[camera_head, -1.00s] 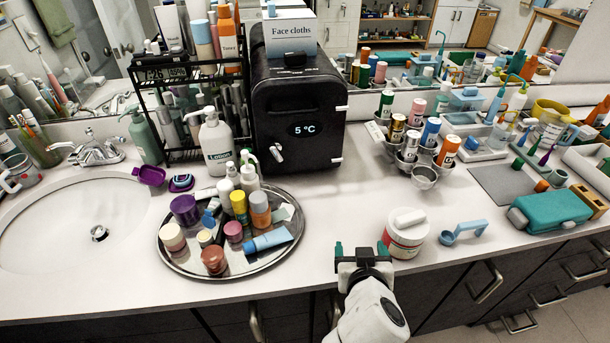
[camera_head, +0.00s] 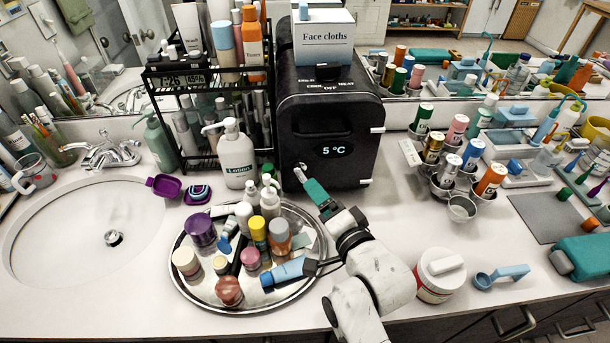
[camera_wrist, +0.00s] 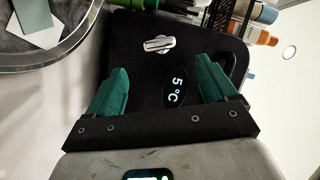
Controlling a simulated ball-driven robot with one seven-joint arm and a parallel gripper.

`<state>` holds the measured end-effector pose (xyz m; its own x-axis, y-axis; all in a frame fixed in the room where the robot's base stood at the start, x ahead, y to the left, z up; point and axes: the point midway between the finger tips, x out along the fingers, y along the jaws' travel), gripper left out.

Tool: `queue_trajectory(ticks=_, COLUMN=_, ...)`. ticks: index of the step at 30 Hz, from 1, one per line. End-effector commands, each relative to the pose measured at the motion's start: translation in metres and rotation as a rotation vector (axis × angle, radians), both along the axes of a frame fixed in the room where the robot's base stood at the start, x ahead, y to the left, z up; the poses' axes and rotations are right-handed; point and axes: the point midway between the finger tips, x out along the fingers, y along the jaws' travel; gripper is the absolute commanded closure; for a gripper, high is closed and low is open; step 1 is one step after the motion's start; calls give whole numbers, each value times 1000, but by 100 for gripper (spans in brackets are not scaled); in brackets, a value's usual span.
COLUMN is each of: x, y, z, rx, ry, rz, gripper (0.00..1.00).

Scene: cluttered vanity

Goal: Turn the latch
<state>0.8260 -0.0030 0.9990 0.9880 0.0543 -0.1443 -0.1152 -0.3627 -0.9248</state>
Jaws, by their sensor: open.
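The latch (camera_head: 300,172) is a small silver handle low on the left part of the black mini fridge's front (camera_head: 325,120), beside the "5 °C" display. In the wrist view the latch (camera_wrist: 158,44) lies tilted a little off horizontal, ahead of the fingertips and between their lines. My gripper (camera_head: 314,190) is in front of the fridge, just below and right of the latch in the head view. Its green fingers are spread with nothing between them in the wrist view (camera_wrist: 160,70). The latch looks apart from both fingers. One finger is largely hidden in the head view.
A round metal tray (camera_head: 182,285) crowded with bottles and jars lies left of and below my arm. A white lotion bottle (camera_head: 237,155) stands left of the fridge. Cups with rolled tubes (camera_head: 460,207) and a white-lidded tub (camera_head: 440,272) stand to the right.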

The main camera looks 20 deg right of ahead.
Motion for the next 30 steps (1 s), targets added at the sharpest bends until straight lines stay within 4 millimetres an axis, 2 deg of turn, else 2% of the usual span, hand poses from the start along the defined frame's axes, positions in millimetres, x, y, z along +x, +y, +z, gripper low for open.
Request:
queue_trajectory(ticks=3, x=23, y=0, z=-1, rx=-4, ry=-1, rz=0, gripper=15)
queue_trajectory(ticks=9, x=56, y=2, z=-8, rx=-6, ry=2, rz=0, gripper=15)
queue_trajectory(ticks=15, x=76, y=4, z=-11, rx=-4, ry=1, rz=1, gripper=15)
queue_trajectory(ticks=28, x=83, y=4, z=-13, rx=-2, ry=2, rz=0, gripper=15)
queue_trajectory(ticks=30, x=83, y=4, z=-13, rx=-2, ry=2, rz=0, gripper=22)
